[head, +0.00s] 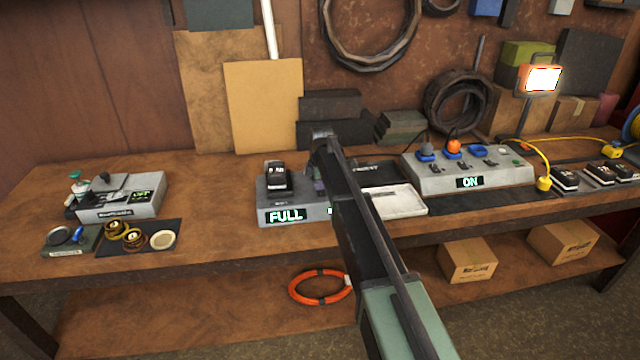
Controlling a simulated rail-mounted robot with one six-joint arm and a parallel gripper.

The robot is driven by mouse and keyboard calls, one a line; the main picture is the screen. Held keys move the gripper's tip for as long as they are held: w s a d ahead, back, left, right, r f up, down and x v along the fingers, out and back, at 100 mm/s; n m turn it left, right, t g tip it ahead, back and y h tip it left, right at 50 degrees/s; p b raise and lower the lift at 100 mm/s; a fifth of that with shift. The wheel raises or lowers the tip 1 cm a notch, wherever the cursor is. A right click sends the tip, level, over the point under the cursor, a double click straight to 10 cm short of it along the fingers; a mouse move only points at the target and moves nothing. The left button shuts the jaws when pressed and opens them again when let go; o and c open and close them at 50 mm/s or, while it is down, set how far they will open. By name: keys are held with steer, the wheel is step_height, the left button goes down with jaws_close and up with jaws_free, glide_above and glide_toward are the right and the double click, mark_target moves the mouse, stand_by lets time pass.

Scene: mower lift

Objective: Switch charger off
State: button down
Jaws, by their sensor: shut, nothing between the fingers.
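The charger (293,218) is a grey box on the bench, left of centre in the head view. Its green display reads FULL. A black battery (277,177) sits upright on its left part. My gripper (319,186) is low over the charger's right part, just right of the battery. It is shut and empty. My arm hides most of it and the charger's right end, so I cannot see a switch there or tell whether the fingers touch the charger. A small lit spot shows on the front beside my arm.
A grey socket panel (425,183) with blue sockets, an orange plug and an ON display stands to the right. A pale tray (398,203) lies between. Several batteries (595,177) stand far right. A grey device (120,208) stands left, with clear bench between.

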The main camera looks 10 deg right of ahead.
mark_target(320, 192)
step_height(320, 192, up, 13)
steer(key=s+p, duration=0.1)
steer(key=p, duration=1)
steer(key=shift+s+f+p, duration=0.15)
steer(key=shift+s+p, duration=0.15)
steer(key=shift+w, duration=0.8)
steer(key=f+b, duration=0.4)
steer(key=w+f+b, duration=0.1)
steer(key=f+b, duration=0.9)
steer(key=shift+w, duration=0.3)
